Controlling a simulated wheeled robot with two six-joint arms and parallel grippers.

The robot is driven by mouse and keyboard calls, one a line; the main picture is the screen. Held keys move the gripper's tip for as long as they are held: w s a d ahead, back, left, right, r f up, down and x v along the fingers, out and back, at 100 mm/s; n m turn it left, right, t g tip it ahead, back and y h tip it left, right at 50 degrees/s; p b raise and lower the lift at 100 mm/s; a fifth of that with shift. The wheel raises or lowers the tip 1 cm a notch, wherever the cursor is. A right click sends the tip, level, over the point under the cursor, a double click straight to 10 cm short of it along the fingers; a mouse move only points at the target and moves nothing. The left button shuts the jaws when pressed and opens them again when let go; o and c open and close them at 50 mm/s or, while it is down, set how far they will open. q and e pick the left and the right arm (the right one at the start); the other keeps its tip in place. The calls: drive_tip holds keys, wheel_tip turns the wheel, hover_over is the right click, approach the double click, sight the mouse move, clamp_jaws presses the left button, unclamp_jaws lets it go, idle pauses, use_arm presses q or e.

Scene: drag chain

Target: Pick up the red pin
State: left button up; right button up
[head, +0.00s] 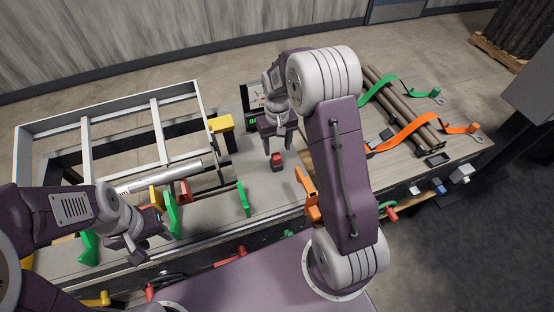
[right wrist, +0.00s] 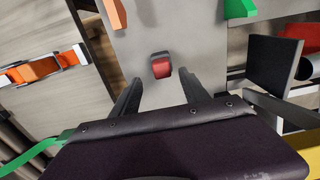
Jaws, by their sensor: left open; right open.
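The red pin (head: 277,162) is a small red block with a dark base on the grey bench top, near the middle of the head view. It also shows in the right wrist view (right wrist: 161,66), just beyond the fingertips and between their lines. My right gripper (head: 278,148) is open and empty, pointing down beside and slightly above the pin, apart from it. Its two dark fingers (right wrist: 160,85) show in the right wrist view. My left gripper (head: 133,257) is open and empty at the lower left, far from the pin.
A metal frame (head: 110,118) and a silver cylinder (head: 160,176) lie left, with green brackets (head: 243,199) nearby. An orange bracket (head: 309,192) stands right of the pin. Brown rods (head: 400,108) with green and orange straps lie at the right.

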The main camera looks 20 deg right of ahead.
sight(276, 155)
drive_tip(key=f, duration=0.5)
drive_tip(key=shift+s+a, duration=0.2)
drive_tip(key=shift+a, duration=0.05)
drive_tip(key=shift+f, duration=0.1)
clamp_jaws()
